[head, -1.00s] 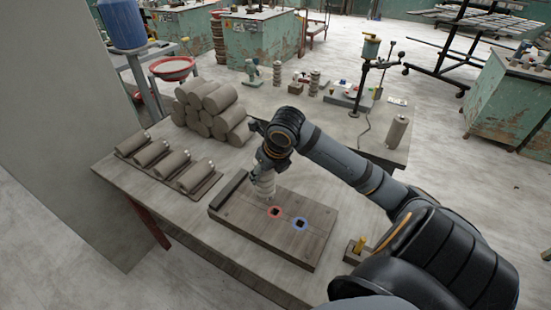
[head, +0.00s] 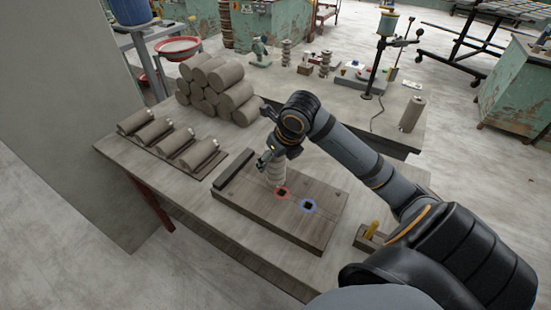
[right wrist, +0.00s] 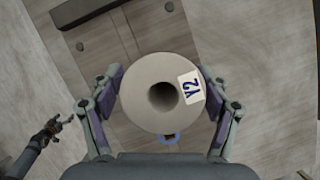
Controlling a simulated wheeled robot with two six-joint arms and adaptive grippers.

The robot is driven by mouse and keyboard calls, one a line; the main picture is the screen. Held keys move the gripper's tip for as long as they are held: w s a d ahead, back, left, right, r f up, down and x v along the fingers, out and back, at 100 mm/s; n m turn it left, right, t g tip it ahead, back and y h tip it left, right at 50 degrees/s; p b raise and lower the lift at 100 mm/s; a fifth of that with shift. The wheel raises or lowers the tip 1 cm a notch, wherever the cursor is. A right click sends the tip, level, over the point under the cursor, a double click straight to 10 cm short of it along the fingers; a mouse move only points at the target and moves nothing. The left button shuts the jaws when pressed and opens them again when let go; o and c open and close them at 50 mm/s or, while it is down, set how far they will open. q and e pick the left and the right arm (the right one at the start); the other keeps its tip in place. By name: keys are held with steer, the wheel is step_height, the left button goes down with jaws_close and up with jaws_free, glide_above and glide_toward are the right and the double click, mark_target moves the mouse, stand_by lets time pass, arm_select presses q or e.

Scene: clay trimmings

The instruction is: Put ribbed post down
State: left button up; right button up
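The ribbed post (head: 275,173) is a pale grey-brown clay cylinder, held roughly upright above the wooden board (head: 250,212). My right gripper (head: 272,160) is shut on it; in the right wrist view its fingers (right wrist: 162,92) flank the post's round top (right wrist: 140,112), which has a central hole and a "Y2" label. The post's lower end is close to the red-ringed square hole (head: 282,193); I cannot tell if it touches the board. The blue-ringed hole (head: 308,206) is open to the right. A dark gripper, probably my left, shows in the right wrist view (right wrist: 48,132); its opening is unclear.
A dark bar (head: 233,168) lies along the board's left edge. Clay cylinders lie on a rack (head: 190,172) at left, with a stacked pile (head: 217,95) behind. A small block with a yellow peg (head: 371,230) sits right of the board. A lone cylinder (head: 412,114) stands at the right.

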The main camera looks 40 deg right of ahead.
steer(key=v, duration=0.6)
steer(key=shift+s+d+r+p, duration=0.1)
steer(key=shift+d+r+p, duration=0.1)
steer(key=shift+p, duration=0.2)
steer(key=shift+b+v, duration=0.85)
steer(key=shift+v, duration=2.05)
steer(key=shift+a, duration=0.15)
